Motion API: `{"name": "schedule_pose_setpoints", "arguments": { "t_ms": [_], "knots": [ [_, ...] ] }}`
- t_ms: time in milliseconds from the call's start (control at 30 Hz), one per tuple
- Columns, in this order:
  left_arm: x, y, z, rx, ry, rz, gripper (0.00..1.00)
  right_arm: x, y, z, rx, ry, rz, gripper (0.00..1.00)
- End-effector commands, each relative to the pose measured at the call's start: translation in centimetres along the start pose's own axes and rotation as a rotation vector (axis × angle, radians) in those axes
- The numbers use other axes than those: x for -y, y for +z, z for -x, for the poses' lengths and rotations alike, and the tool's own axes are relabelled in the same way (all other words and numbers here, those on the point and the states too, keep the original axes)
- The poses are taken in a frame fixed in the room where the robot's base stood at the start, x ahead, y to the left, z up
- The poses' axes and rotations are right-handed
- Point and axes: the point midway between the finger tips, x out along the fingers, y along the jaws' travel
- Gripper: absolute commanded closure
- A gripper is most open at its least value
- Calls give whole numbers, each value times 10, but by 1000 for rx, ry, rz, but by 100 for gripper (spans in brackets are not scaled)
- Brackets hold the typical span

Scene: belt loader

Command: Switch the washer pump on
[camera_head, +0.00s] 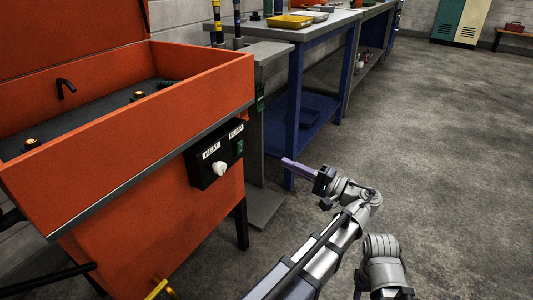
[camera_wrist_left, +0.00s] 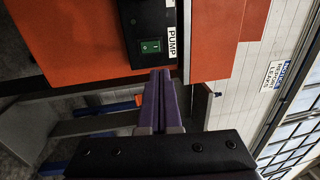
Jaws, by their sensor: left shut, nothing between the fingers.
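The washer is an orange tub (camera_head: 190,90) with its lid raised, at the left of the head view. A black control box (camera_head: 203,172) on its front carries a white knob (camera_head: 219,168) labelled HEAT and a green rocker switch (camera_head: 239,147) labelled PUMP. The switch also shows in the left wrist view (camera_wrist_left: 150,46), close beyond my fingertips. My left gripper (camera_head: 287,163) has purple fingers, shut and empty, to the right of the box and apart from it in the head view. Its fingers also show in the left wrist view (camera_wrist_left: 160,74). My right gripper is out of view.
A blue-framed workbench (camera_head: 300,35) with a yellow tray (camera_head: 288,22) stands behind the washer. A yellow handle (camera_head: 160,290) sits low at the washer's front. Open concrete floor (camera_head: 450,150) lies to the right, with lockers (camera_head: 460,22) far back.

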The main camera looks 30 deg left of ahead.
Motion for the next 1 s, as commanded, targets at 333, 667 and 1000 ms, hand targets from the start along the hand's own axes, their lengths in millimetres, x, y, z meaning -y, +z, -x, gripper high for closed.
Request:
{"name": "schedule_pose_setpoints", "arguments": {
  "t_ms": [333,667,1000],
  "knots": [
    [1,2,-66,5,1,-1,100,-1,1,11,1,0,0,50],
    [0,1,-119,3,1,0,100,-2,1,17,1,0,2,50],
    [0,0,-134,0,1,0,100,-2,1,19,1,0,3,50]
  ]
}}
